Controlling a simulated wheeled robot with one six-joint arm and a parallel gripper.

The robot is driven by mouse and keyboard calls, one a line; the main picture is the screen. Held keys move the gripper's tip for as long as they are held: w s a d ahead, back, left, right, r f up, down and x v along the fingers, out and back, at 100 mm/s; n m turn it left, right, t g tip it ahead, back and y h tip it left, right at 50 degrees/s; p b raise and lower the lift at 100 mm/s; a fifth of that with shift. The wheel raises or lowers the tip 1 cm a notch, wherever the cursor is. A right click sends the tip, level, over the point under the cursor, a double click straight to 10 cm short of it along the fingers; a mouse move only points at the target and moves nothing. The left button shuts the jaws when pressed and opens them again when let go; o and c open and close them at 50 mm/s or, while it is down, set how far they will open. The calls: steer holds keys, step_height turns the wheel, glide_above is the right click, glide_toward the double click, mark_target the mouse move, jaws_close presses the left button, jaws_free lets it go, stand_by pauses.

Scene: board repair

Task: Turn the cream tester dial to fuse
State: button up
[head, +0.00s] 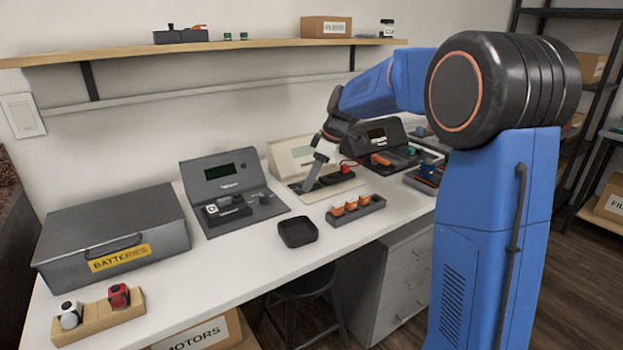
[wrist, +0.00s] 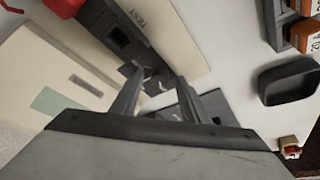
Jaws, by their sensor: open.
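The cream tester (head: 291,158) stands on the bench, its upright panel leaning back. In the wrist view its cream face (wrist: 78,62) shows a green screen and fills the left side. My gripper (head: 306,188) reaches down over the tester's base from above. In the wrist view my gripper (wrist: 154,82) has its two fingers apart. A small dark part with pale marks shows between and just beyond the fingertips. I cannot tell clearly whether it is the dial or where it points. A dark socket strip with a red part (head: 346,169) sits on the base beside my gripper.
A grey tester (head: 222,172) stands to the left and a black tester (head: 378,136) to the right. A black tray (head: 298,231) and a grey rack of orange parts (head: 370,206) lie in front. The batteries case (head: 70,232) is at the far left. A shelf (head: 130,55) runs above.

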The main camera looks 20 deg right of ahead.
jaws_close()
steer(key=m, duration=0.2)
steer(key=m+t+h, duration=0.1)
steer(key=m, duration=0.1)
steer(key=shift+s+a+m+t, duration=0.2)
steer(key=shift+m+t, duration=0.1)
steer(key=shift+m, duration=0.1)
steer(key=m+h, duration=0.1)
steer(key=m, duration=0.1)
steer(key=m+h, duration=0.1)
steer(key=m, duration=0.2)
steer(key=shift+a+t, duration=0.2)
steer(key=shift+t, duration=0.2)
steer(key=m+h, duration=0.1)
steer(key=m, duration=0.2)
steer(key=shift+a+m, duration=0.15)
steer(key=shift+m, duration=0.25)
steer(key=m+h, duration=0.1)
steer(key=m, duration=0.2)
steer(key=shift+a+m+h, duration=0.15)
steer(key=shift+m+h, duration=0.25)
steer(key=m+g+h, duration=0.1)
steer(key=m, duration=0.2)
steer(key=m+h, duration=0.1)
steer(key=m, duration=0.2)
steer(key=shift+w+a+g, duration=0.15)
steer(key=shift+w+g, duration=0.05)
steer(key=shift+g, duration=0.2)
steer(key=shift+m, duration=0.4)
